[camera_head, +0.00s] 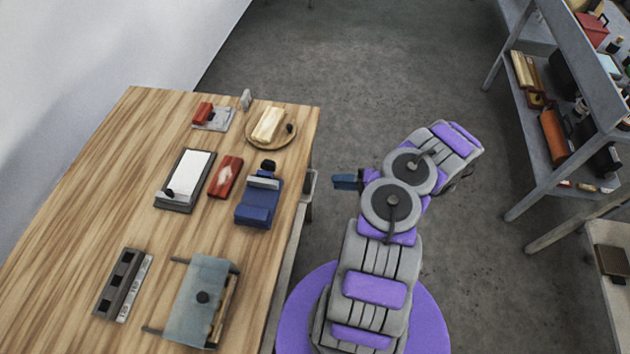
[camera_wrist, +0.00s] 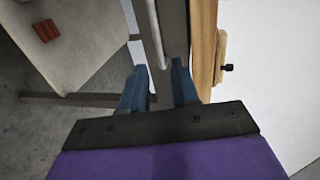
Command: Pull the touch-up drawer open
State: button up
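The touch-up drawer's grey front (camera_wrist: 174,28) sits under the wooden tabletop in the wrist view, with a pale bar handle (camera_wrist: 155,34) along it. In the head view the drawer's grey edge (camera_head: 309,187) shows at the table's right side, and it looks closed or nearly so. My gripper (camera_head: 345,182) is beside that side of the table, over the floor gap. In the wrist view my gripper (camera_wrist: 159,75) is open, its two blue fingers apart and empty. The handle's near end lies ahead of the gap between the fingertips; I cannot tell whether they overlap it.
The wooden table (camera_head: 150,130) carries a blue block-like device (camera_head: 258,205), a red box (camera_head: 225,177), a round board (camera_head: 285,137) and a glass-topped stand (camera_head: 200,295). A grey shelf rack (camera_head: 565,60) stands at the right. The floor (camera_head: 380,70) beyond my arm is clear.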

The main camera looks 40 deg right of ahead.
aim_at(314, 180)
jog(key=x, duration=0.4)
jog(key=shift+s+a+b, duration=0.15)
jog(key=shift+a+b, duration=0.2)
jog(key=shift+a, duration=0.2)
jog(key=x, duration=0.2)
jog(key=b+x, duration=0.1)
jog(key=x, duration=0.2)
jog(key=shift+w+d+f, duration=0.1)
jog(key=shift+w+d, duration=0.05)
jog(key=shift+w, duration=0.3)
jog(key=shift+d+f, duration=0.2)
jog(key=shift+d, duration=0.4)
jog(key=c, duration=0.4)
grip_shut()
jog(key=shift+a, duration=0.15)
